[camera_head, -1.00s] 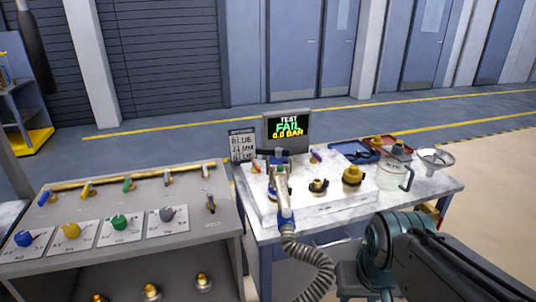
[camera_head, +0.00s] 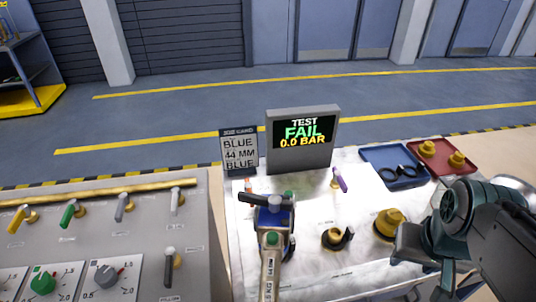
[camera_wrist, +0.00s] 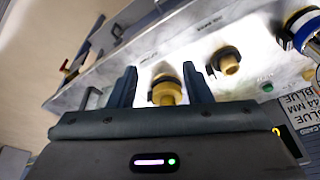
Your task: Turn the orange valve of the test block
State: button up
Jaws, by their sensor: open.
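The test block is the white bench top (camera_head: 300,225) with a display (camera_head: 303,140) reading TEST FAIL 0.0 BAR. A small orange part (camera_head: 248,186), seemingly the orange valve, shows at the block's back left, below the card, partly hidden behind the blue coupling. A purple lever (camera_head: 340,180) stands behind the fittings. My gripper (camera_head: 415,258) is at the right of the block, beside the large brass fitting (camera_head: 389,223). In the wrist view my gripper (camera_wrist: 160,85) has its fingers apart, with a brass fitting (camera_wrist: 167,90) seen between them; contact cannot be told.
A blue coupling (camera_head: 273,217) with a hose stands at the block's left, and a smaller brass fitting (camera_head: 337,237) in the middle. A blue tray (camera_head: 375,153) and red tray (camera_head: 460,150) lie at the back right. A grey panel (camera_head: 140,230) with levers and knobs stands left.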

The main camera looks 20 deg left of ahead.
jog(key=w+a+r, duration=0.4)
jog(key=w+a, duration=0.1)
jog(key=w, duration=0.2)
jog(key=n+g+p, duration=0.3)
jog(key=p, duration=0.1)
send_over(248, 184)
jog(key=f, duration=0.2)
notch_tip(248, 184, down, 13)
jog(key=shift+r+p, duration=0.1)
jog(key=shift+p, duration=0.5)
grip_shut()
